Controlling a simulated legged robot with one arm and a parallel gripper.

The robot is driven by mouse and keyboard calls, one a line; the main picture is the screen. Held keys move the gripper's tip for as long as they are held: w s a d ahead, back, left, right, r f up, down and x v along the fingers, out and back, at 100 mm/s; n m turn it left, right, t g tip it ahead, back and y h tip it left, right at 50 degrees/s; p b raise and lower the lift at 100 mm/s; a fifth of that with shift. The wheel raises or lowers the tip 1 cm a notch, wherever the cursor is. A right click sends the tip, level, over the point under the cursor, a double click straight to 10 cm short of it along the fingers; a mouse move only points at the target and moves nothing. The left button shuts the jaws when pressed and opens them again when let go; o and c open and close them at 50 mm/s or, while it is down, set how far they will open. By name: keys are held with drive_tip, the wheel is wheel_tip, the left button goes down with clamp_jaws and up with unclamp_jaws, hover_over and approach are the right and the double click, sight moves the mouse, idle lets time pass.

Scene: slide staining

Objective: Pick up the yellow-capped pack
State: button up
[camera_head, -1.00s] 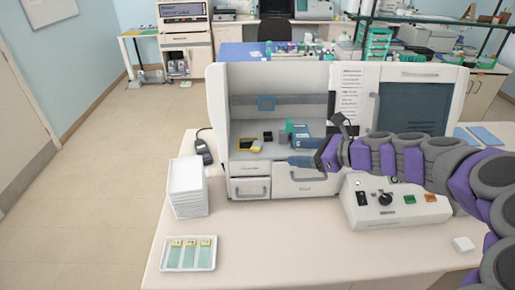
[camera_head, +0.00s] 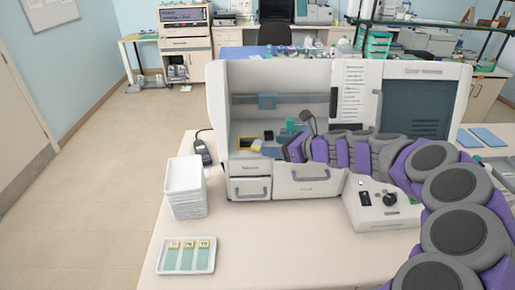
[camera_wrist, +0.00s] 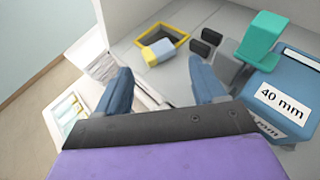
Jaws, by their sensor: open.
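The yellow-capped pack (camera_wrist: 158,51) is a small block with a yellow end and a pale body. In the wrist view it lies just ahead of my gripper (camera_wrist: 161,68), beside a dark opening with a yellow rim (camera_wrist: 182,38). It also shows as a small patch in the head view (camera_head: 257,145), inside the white cabinet. My gripper is open, with its two blue fingers spread and nothing between them. The pack stands beyond the fingertips, roughly in line with the gap, and the fingers do not appear to touch it.
Right of the pack are dark blocks (camera_wrist: 201,47), a teal piece (camera_wrist: 263,38) and a blue block labelled 40 mm (camera_wrist: 275,85). The white cabinet (camera_head: 216,110) encloses this area. A stack of white trays (camera_head: 184,190) and a slide tray (camera_head: 187,269) stand outside, left.

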sight(258, 143)
drive_tip(key=shift+b+x, duration=1.05)
drive_tip(key=shift+x, duration=1.7)
drive_tip(key=shift+a+r, duration=0.1)
drive_tip(key=shift+r, duration=0.1)
drive_tip(key=shift+s, duration=0.1)
drive_tip(key=c, duration=0.9)
drive_tip(key=shift+r, duration=0.1)
drive_tip(key=shift+r+p, duration=0.35)
drive_tip(key=shift+r, duration=0.1)
wheel_tip(258, 143, up, 3)
drive_tip(key=shift+p, duration=0.8)
drive_tip(key=s+d+p, duration=0.2)
drive_tip(key=s, duration=1.3)
drive_tip(key=shift+s+r+p, duration=0.3)
drive_tip(key=shift+s+r, duration=0.1)
drive_tip(key=shift+r, duration=0.05)
